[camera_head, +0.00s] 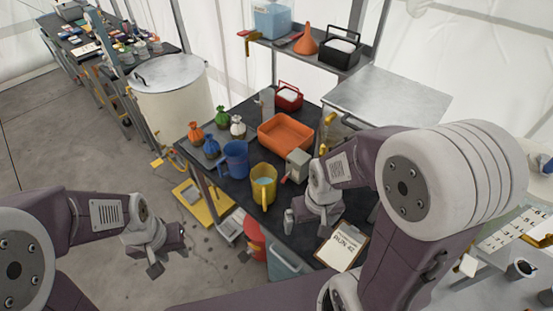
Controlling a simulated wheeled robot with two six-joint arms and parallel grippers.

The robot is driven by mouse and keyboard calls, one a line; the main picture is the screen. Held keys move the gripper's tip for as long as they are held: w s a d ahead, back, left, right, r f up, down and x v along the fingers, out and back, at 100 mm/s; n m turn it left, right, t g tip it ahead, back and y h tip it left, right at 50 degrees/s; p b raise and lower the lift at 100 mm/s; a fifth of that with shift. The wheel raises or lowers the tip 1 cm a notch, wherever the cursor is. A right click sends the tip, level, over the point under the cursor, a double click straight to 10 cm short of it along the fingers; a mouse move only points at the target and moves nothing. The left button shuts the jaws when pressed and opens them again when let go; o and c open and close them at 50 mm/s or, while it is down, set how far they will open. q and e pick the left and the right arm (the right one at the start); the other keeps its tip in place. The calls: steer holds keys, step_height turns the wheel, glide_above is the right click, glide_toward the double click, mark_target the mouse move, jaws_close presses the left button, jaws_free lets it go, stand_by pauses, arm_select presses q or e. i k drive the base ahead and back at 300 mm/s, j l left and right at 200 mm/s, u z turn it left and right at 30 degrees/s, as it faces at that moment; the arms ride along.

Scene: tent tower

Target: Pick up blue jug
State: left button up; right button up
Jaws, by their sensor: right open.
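The blue jug (236,159) stands upright on the dark bench top (262,212), with its handle on the left side. A yellow jug (264,184) stands just right of and nearer than it. My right gripper (307,226) is open and empty over the near part of the bench, right of the yellow jug and apart from the blue jug. My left gripper (168,252) hangs over the floor, left of the bench and well away from the jug. Its fingers look apart, with nothing between them.
Several small tied bags, including a green one (213,115), stand behind the blue jug. An orange tray (285,132), a grey box (298,165) and a clipboard (342,246) also occupy the bench. A large white drum (172,100) stands behind left.

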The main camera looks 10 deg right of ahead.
mark_target(236, 157)
steer(key=i+j+z, duration=0.1)
steer(key=z, duration=0.35)
steer(key=j+z, duration=0.65)
steer(key=z, duration=0.2)
steer(key=j+z, duration=0.4)
steer(key=i+l, duration=0.05)
steer(key=l, duration=0.05)
